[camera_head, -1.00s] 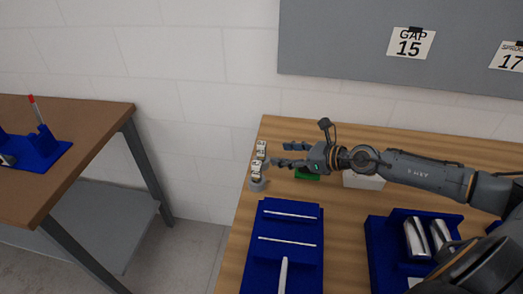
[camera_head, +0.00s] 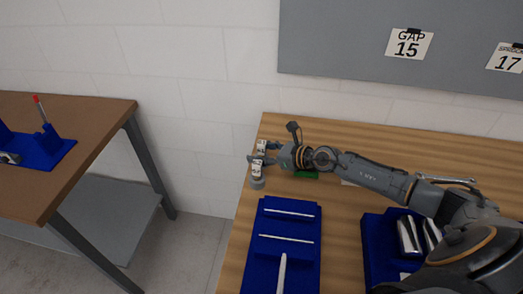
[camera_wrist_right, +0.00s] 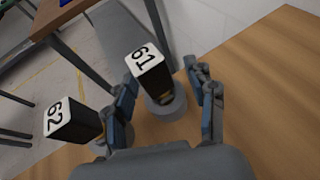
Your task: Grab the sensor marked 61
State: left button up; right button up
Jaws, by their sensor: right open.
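The sensor marked 61 (camera_wrist_right: 148,70) is a dark block with a white numbered top, standing on a round grey base at the table's left edge. It also shows in the head view (camera_head: 262,145), partly hidden by my fingers. My right gripper (camera_wrist_right: 164,84) is open, with one finger on each side of the 61 sensor; I cannot tell whether either touches it. It also shows in the head view (camera_head: 264,153). The sensor marked 62 (camera_wrist_right: 72,118) stands outside the left finger in the wrist view and nearer in the head view (camera_head: 257,171). My left gripper is not in view.
A blue tray (camera_head: 262,222) with thin white pieces lies in front of the sensors. Another blue holder (camera_head: 375,240) with silvery pieces stands to the right. A green item (camera_head: 307,175) lies under my right wrist. A separate brown table (camera_head: 85,118) stands left across a gap.

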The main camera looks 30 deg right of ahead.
grip_shut()
jog(key=shift+r, duration=0.15)
dwell(0.4)
